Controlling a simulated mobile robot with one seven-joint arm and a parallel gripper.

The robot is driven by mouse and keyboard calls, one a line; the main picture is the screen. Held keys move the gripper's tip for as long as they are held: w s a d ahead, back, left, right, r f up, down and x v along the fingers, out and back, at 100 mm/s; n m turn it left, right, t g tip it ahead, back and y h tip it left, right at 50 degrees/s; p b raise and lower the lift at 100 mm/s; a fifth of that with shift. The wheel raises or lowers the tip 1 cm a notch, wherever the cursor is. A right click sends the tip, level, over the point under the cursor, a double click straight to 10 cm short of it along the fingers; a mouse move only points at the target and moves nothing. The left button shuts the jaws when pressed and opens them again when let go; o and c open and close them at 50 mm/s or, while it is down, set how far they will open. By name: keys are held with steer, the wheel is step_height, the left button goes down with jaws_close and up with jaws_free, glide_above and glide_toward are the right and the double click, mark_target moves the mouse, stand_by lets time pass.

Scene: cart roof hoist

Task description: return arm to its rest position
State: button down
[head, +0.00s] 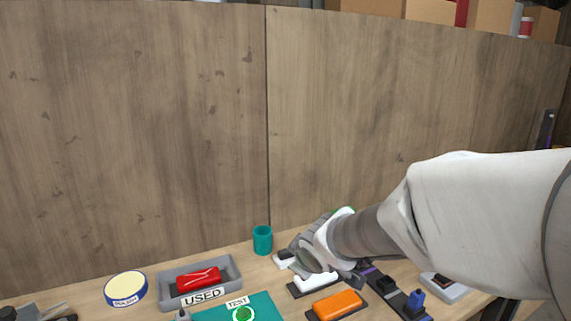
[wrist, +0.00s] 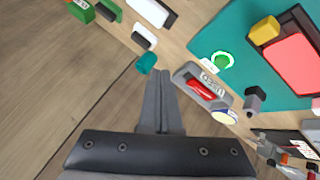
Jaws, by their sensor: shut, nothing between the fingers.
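My arm reaches in from the right in the head view, over the workbench (head: 85,290). My gripper shows in the wrist view (wrist: 160,76) with its two grey fingers together and nothing between them. The fingertips point toward the bench, between a teal cup (wrist: 147,63) and a grey tray marked USED (wrist: 182,75). In the head view the wrist end hangs over the back of the bench, and the fingertips are hard to make out.
The USED tray holds a red object (head: 199,278). A teal mat (head: 262,306) carries a green round piece (head: 243,314). A round tin (head: 125,288), an orange block (head: 337,304) and a blue piece (head: 415,301) stand on the bench. A wooden wall (head: 130,130) rises behind.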

steer(key=s+d+r+m+h, duration=0.2)
steer(key=s+d+r+m, duration=0.35)
steer(key=s+d, duration=0.4)
steer(key=s+d+m+g, duration=0.1)
steer(key=s+m, duration=0.4)
steer(key=s, duration=0.8)
steer(key=shift+s+d+r+g+y, duration=0.2)
steer(key=shift+s+g+y, duration=0.15)
steer(key=shift+g, duration=0.55)
